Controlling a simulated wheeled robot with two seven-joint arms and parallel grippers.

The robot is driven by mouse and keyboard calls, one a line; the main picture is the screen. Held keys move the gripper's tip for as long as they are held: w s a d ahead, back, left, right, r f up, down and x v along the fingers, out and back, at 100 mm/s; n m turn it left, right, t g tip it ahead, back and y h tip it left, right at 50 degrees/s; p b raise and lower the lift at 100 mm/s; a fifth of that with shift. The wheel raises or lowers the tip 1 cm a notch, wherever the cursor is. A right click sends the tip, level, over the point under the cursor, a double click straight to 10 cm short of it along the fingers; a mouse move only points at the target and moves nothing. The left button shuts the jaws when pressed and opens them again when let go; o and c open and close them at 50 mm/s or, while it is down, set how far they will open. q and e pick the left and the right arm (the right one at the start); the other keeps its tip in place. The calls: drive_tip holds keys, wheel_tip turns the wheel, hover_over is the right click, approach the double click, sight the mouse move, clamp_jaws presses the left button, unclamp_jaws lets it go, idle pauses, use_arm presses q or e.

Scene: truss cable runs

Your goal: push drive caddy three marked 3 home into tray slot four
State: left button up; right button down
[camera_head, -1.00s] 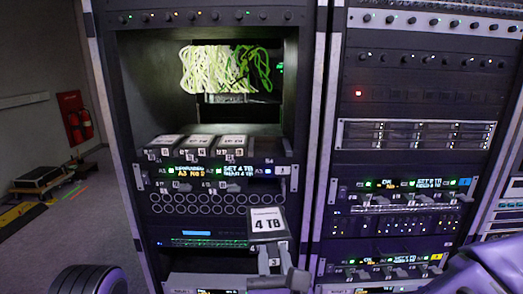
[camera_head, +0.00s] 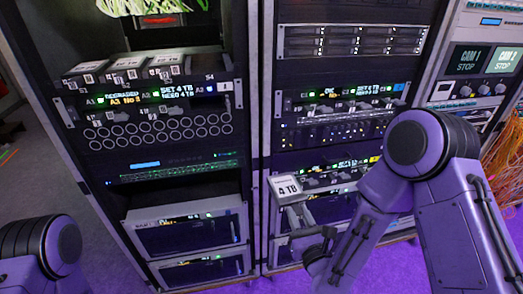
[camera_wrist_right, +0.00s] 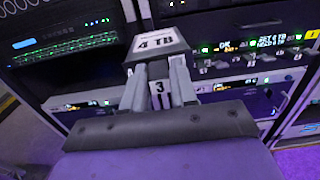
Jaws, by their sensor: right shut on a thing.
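Drive caddy three (camera_head: 288,187), a grey block with a white "4 TB" label, is held in front of the right rack, well right of and below the tray. In the right wrist view the caddy (camera_wrist_right: 157,42) shows a "3" on its front between the two fingers. My right gripper (camera_wrist_right: 158,85) is shut on it; in the head view the gripper (camera_head: 300,226) is small and dark. The drive tray (camera_head: 240,92) sits in the left rack with several caddies side by side on its left. Slot four, at the tray's right end by the S4 mark, looks empty. My left gripper is out of view.
The left rack has a green-lit patch panel (camera_head: 175,170) and lower units (camera_head: 190,235) below the tray. The right rack holds a second lit tray (camera_head: 340,97) and a drive shelf (camera_head: 350,42). Orange cables (camera_head: 508,150) hang at far right.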

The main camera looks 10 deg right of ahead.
drive_tip(key=w+a+r+p, duration=0.1)
drive_tip(key=a+r, duration=0.5)
drive_tip(key=r, duration=0.5)
drive_tip(key=w+a+r+h+p, duration=0.1)
drive_tip(key=a+r+p, duration=0.1)
drive_tip(key=a+r, duration=0.65)
drive_tip(key=w+a+r+p, duration=0.1)
drive_tip(key=a+r, duration=0.2)
drive_tip(key=r, duration=1)
drive_tip(key=w+p, duration=0.2)
drive_tip(key=w, duration=0.4)
drive_tip(key=shift+a+f+m, duration=0.15)
drive_tip(key=shift+a+m, duration=0.05)
drive_tip(key=shift+m, duration=0.1)
drive_tip(key=shift+b, duration=0.4)
drive_tip(key=shift+b, duration=0.3)
